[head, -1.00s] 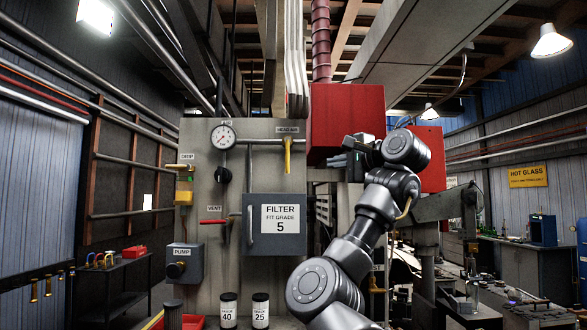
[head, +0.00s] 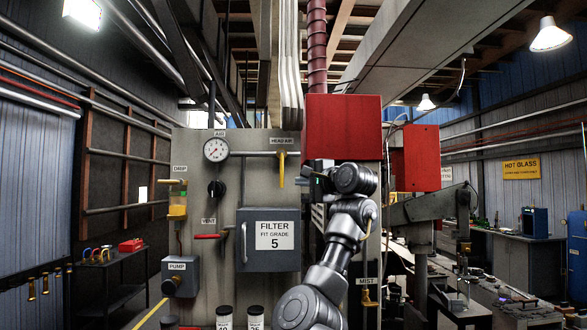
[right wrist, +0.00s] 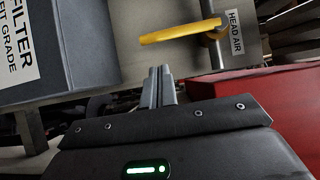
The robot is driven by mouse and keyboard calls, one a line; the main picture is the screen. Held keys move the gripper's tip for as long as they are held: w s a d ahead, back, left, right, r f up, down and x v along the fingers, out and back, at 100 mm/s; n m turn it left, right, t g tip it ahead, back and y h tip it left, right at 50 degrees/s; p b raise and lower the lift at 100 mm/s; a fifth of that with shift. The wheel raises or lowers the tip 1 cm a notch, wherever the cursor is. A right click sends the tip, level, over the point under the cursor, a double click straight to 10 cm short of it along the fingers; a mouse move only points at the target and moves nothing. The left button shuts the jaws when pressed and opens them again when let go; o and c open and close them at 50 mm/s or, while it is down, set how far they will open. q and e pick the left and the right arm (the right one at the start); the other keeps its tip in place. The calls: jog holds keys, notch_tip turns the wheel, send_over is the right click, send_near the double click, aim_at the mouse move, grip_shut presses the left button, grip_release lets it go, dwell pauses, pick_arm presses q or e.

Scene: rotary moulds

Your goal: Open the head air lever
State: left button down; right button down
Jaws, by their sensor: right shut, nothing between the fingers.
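The yellow head air lever (head: 281,170) hangs straight down from the pipe on the grey panel, under the HEAD AIR label (head: 281,141). In the right wrist view the lever (right wrist: 180,33) lies across the top, beside its label (right wrist: 235,32). My right gripper (head: 306,177) is just right of the lever in the head view, partly hidden by its own wrist. In the right wrist view its fingers (right wrist: 157,72) are shut together and empty, pointing at the lever with a visible gap. My left gripper is not in view.
The grey filter box (head: 268,240) stands out from the panel below the lever. A large red box (head: 343,127) is close above and right of my right gripper. A round gauge (head: 216,149) and red vent lever (head: 207,236) are to the left.

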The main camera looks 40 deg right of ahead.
aim_at(282, 170)
jog(key=shift+w+a+r+p, duration=0.1)
jog(key=shift+w+a+p, duration=0.6)
jog(key=shift+w+a, duration=0.35)
jog(key=shift+s, duration=0.1)
